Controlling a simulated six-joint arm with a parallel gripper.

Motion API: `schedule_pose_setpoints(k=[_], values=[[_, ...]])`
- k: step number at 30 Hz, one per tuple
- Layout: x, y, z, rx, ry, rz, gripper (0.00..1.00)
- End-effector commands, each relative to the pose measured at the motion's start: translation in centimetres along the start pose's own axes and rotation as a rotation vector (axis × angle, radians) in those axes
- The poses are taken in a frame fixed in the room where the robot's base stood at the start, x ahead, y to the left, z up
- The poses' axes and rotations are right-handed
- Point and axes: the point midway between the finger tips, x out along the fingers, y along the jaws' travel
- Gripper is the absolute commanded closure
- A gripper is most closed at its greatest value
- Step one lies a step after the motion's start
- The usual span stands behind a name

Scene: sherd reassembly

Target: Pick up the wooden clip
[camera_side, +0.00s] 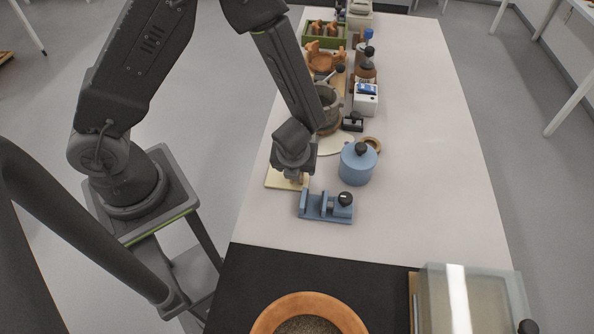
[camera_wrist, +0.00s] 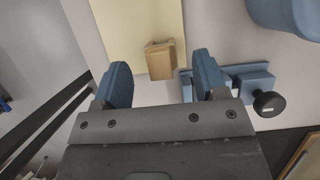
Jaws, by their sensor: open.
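The wooden clip (camera_wrist: 160,60) is a small tan block with a notched top. In the wrist view it lies at the edge of a cream board (camera_wrist: 135,25), lined up with the gap between my fingers. My gripper (camera_wrist: 162,76) is open, with a blue pad on each side and nothing between them. In the side view my gripper (camera_side: 293,174) points down over the cream board (camera_side: 275,180). It hides most of the clip there. I cannot tell the exact height of the fingers above the clip.
A blue clamp with a black knob (camera_side: 328,206) stands close in front of my gripper. A blue lidded jar (camera_side: 357,165) stands to its right. Pots and tools line the table behind. A sand-filled bowl (camera_side: 308,326) is at the front.

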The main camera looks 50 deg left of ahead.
Motion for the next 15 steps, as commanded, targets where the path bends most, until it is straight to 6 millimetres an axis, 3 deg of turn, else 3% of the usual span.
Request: schedule_pose_setpoints(k=[9,15], values=[[4.1,0.0,-0.2,0.001,0.002,0.003,0.34],[4.5,0.0,-0.2,-0.001,0.002,0.000,0.34]])
